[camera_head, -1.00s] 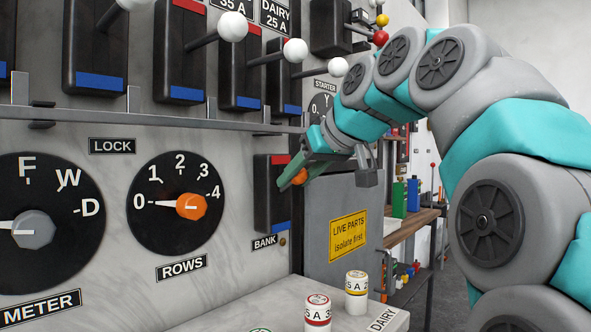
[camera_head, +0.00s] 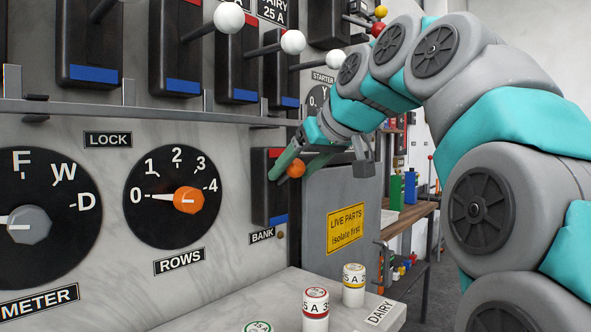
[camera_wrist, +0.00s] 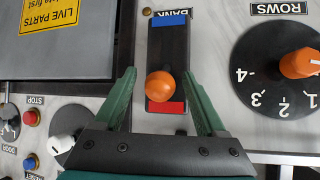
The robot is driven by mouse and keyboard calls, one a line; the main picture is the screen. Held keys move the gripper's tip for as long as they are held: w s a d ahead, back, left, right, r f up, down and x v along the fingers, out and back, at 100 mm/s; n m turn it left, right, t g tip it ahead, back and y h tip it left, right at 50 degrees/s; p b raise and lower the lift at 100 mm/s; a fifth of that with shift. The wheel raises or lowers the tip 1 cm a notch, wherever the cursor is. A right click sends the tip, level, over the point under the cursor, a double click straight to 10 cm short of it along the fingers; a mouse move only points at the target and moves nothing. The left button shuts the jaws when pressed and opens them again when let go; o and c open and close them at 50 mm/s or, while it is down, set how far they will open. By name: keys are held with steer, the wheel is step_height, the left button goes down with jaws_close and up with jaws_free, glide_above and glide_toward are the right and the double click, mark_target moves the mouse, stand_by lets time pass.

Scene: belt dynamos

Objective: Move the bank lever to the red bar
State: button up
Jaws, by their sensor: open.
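The bank lever's black housing (camera_head: 262,190) is on the panel above the BANK label. It has a red bar (camera_wrist: 166,107) at its upper end and a blue bar (camera_wrist: 168,19) at its lower end; the wrist view shows it upside down. The lever's orange ball knob (camera_head: 296,168) also shows in the wrist view (camera_wrist: 160,86). My gripper (camera_head: 298,172) is open, its green fingers on either side of the knob. The wrist view shows gaps between the knob and both fingers (camera_wrist: 158,76).
A row of white-knobbed levers (camera_head: 293,42) and a metal rail (camera_head: 150,116) are above. The ROWS dial (camera_head: 172,197) is left of the lever. A ledge with fuses (camera_head: 316,308) is below.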

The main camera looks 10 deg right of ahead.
mark_target(300, 163)
steer(key=v, duration=0.8)
steer(key=shift+w, duration=0.1)
stand_by(0.4)
